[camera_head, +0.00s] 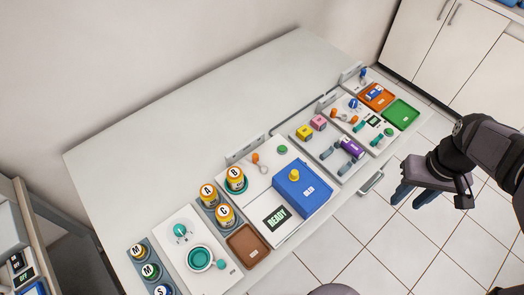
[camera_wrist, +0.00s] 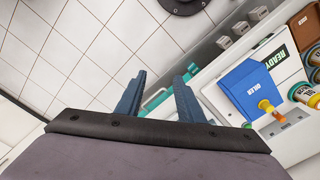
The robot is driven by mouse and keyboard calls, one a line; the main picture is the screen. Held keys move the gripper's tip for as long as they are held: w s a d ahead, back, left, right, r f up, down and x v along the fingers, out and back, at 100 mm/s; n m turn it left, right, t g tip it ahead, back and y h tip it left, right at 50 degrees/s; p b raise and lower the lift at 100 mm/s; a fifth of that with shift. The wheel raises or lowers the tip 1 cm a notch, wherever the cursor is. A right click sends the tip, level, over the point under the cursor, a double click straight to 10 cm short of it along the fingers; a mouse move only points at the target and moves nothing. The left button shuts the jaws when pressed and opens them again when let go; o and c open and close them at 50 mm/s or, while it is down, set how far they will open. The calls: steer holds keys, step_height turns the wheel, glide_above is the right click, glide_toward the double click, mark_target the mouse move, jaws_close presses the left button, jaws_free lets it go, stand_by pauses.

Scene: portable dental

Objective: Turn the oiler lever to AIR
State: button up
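The oiler is a blue box (camera_head: 310,199) with a white label, standing on the front part of the table in the head view. A yellow knob (camera_head: 294,175) stands up on its rear top. I cannot read an AIR mark or tell which way the lever points. My gripper (camera_head: 411,196) is open and empty, off the table's front edge and well right of the oiler; its two blue-grey fingers show in the wrist view (camera_wrist: 160,78).
A READY display (camera_head: 276,217) and a brown tray (camera_head: 248,246) are left of the oiler. Lettered bottles (camera_head: 234,179) stand behind that tray. The rear table is bare.

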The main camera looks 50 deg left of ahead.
steer(key=a+n, duration=0.5)
steer(key=a, duration=1)
steer(key=n+p, duration=0.2)
steer(key=n, duration=0.7)
glide_above(255, 155)
step_height(255, 155, down, 3)
steer(key=shift+f+p, duration=1.1)
steer(key=shift+f, duration=2.55)
jaws_close()
